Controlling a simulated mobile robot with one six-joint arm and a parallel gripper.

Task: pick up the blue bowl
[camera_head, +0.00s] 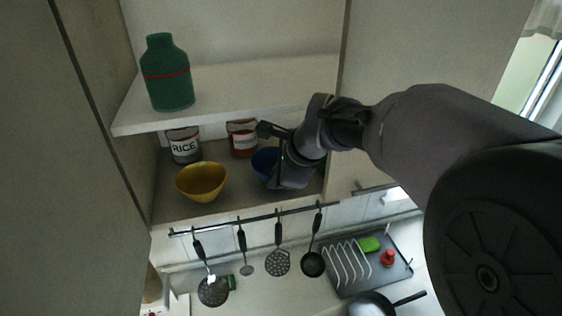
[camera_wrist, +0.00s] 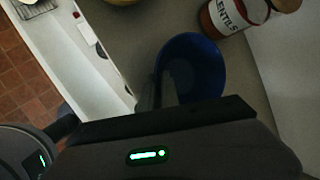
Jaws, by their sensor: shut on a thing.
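The blue bowl (camera_head: 264,165) stands on the lower shelf of the cupboard, partly hidden behind my gripper in the head view. It also shows in the wrist view (camera_wrist: 194,66), where I look down into it just beyond the jaws. My gripper (camera_wrist: 152,92) is at the bowl's near left rim and is shut on it. The fingertips are dark and partly hidden, so the exact grip on the rim is hard to see. Whether the bowl touches the shelf cannot be told.
A yellow bowl (camera_head: 202,181) is to the left on the same shelf. A rice tin (camera_head: 184,147) and a lentils tin (camera_head: 243,139) stand behind. A green bottle (camera_head: 168,75) is on the upper shelf (camera_head: 240,95), close above. Utensils hang from a rail (camera_head: 260,216) below.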

